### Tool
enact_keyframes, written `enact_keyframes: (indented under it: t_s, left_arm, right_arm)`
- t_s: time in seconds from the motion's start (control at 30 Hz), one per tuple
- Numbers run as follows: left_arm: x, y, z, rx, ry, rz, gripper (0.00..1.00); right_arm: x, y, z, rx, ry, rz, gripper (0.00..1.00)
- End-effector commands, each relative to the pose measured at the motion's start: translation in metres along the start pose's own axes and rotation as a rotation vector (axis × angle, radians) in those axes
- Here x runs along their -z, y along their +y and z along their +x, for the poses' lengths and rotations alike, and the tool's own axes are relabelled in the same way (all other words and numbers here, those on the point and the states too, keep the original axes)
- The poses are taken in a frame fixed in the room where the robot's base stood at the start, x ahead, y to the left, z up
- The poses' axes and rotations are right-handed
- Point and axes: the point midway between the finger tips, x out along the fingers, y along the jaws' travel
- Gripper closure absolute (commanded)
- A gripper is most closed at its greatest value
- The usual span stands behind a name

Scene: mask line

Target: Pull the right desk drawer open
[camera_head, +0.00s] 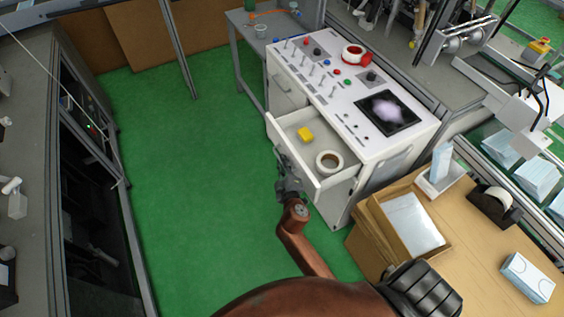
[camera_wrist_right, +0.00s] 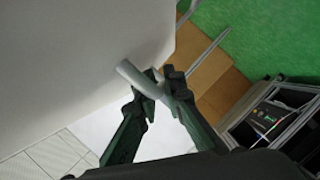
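The right desk drawer (camera_head: 308,152) stands pulled out from the white control desk (camera_head: 372,150) in the head view. A yellow block (camera_head: 305,134) and a roll of tape (camera_head: 328,162) lie inside it. My right gripper (camera_head: 284,164) is at the outer face of the drawer front. In the right wrist view, the fingers of my right gripper (camera_wrist_right: 159,84) close around the pale drawer handle (camera_wrist_right: 138,77), next to the white drawer front (camera_wrist_right: 75,65). The exact finger contact is partly hidden. My left gripper is not in view.
The left desk drawer (camera_head: 287,90) is shut. A wooden workbench (camera_head: 470,255) with a box and a tape dispenser (camera_head: 494,205) stands at the right. Green floor (camera_head: 190,170) is clear in front of the desk. A dark cabinet (camera_head: 85,180) stands at the left.

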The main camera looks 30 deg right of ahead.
Motion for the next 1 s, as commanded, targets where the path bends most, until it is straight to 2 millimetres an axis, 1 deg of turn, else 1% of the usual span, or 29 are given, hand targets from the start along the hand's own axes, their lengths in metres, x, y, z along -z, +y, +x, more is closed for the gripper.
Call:
enact_keyframes:
  t_s: [0.03,0.07,0.3,0.43,0.57,0.7,0.8,1.0]
  left_arm:
    - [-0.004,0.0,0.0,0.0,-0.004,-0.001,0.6]
    - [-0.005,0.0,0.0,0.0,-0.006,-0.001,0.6]
    - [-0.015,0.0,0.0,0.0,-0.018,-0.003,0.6]
    - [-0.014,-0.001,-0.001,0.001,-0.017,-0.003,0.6]
    - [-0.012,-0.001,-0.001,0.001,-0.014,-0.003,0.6]
    - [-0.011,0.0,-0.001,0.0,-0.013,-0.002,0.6]
    - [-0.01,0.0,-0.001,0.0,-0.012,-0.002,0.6]
    - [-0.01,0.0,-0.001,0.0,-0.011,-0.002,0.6]
  right_arm:
    - [0.0,0.0,0.0,0.0,0.0,0.0,0.86]
    - [0.0,0.0,0.0,0.0,0.0,0.0,0.84]
    - [0.0,0.0,0.0,0.0,0.001,0.0,0.84]
    - [0.004,0.006,-0.001,-0.003,0.003,0.0,0.84]
    - [0.015,0.023,-0.005,-0.006,0.006,0.002,0.84]
    - [0.032,0.048,-0.011,-0.01,0.012,0.001,0.84]
    - [0.041,0.064,-0.015,-0.011,0.01,0.001,0.84]
    - [0.051,0.081,-0.02,-0.006,0.005,0.0,0.84]
